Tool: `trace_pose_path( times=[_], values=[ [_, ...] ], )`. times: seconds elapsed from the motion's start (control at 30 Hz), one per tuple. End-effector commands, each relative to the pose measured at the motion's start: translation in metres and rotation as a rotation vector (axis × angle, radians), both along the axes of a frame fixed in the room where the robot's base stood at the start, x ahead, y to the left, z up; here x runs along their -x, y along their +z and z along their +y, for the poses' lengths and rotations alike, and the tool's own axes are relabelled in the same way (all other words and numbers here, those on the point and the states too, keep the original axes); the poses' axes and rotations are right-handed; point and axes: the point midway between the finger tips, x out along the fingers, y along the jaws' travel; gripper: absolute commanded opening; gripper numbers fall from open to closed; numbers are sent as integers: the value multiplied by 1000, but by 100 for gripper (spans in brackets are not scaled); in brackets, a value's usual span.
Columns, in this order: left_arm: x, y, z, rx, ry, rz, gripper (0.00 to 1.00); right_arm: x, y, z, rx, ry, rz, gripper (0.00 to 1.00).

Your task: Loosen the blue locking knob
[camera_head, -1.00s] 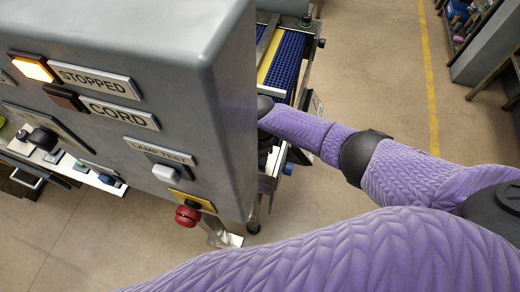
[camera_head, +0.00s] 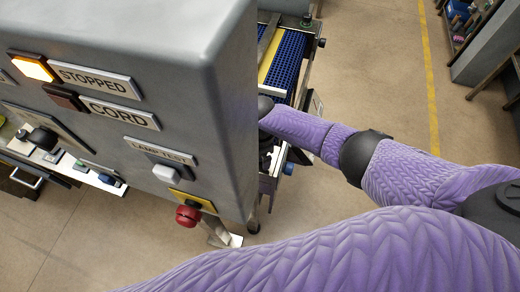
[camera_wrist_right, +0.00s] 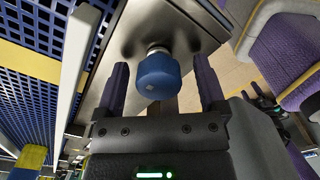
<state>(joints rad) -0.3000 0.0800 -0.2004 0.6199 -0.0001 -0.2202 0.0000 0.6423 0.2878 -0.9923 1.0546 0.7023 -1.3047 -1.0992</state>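In the right wrist view the blue locking knob (camera_wrist_right: 158,78) sits on a short pale stem under a grey metal bracket (camera_wrist_right: 190,28). My right gripper (camera_wrist_right: 162,64) is open, with one dark finger on each side of the knob. A gap shows between the knob and each finger, so the fingers do not appear to grip it. In the head view the right gripper is mostly hidden behind the grey control cabinet (camera_head: 225,110). A small blue part (camera_head: 288,168) shows beside the cabinet's edge; I cannot tell if it is the same knob. My left gripper is not in view.
A conveyor with a blue grid belt (camera_head: 287,62) and yellow strip runs behind the cabinet. The cabinet carries a lit amber lamp (camera_head: 32,67), a white lamp-test button (camera_head: 166,174) and a red button (camera_head: 188,215). Open floor (camera_head: 380,80) lies to the right.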

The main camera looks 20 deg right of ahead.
Motion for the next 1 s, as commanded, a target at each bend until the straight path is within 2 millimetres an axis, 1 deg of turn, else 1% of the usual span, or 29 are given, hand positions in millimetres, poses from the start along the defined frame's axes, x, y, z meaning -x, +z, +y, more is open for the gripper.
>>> trace_pose_path(
  times=[0.2,0.27,0.37,0.5,0.6,0.7,0.8,1.0],
  values=[
    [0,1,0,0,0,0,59,-1,1,0,0,-1,-2,90],
    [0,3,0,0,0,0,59,-1,6,0,0,-1,-3,90],
    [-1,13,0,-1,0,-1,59,-2,28,0,-2,1,-5,90],
    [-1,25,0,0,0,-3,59,-2,65,0,-1,2,-6,90],
    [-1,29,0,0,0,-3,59,-1,85,0,-1,1,-5,90],
    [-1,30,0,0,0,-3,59,-1,97,0,0,0,-3,90],
    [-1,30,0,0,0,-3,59,-1,100,0,1,0,-2,90],
    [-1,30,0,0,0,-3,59,-1,100,0,0,0,-1,90]
  ],
)
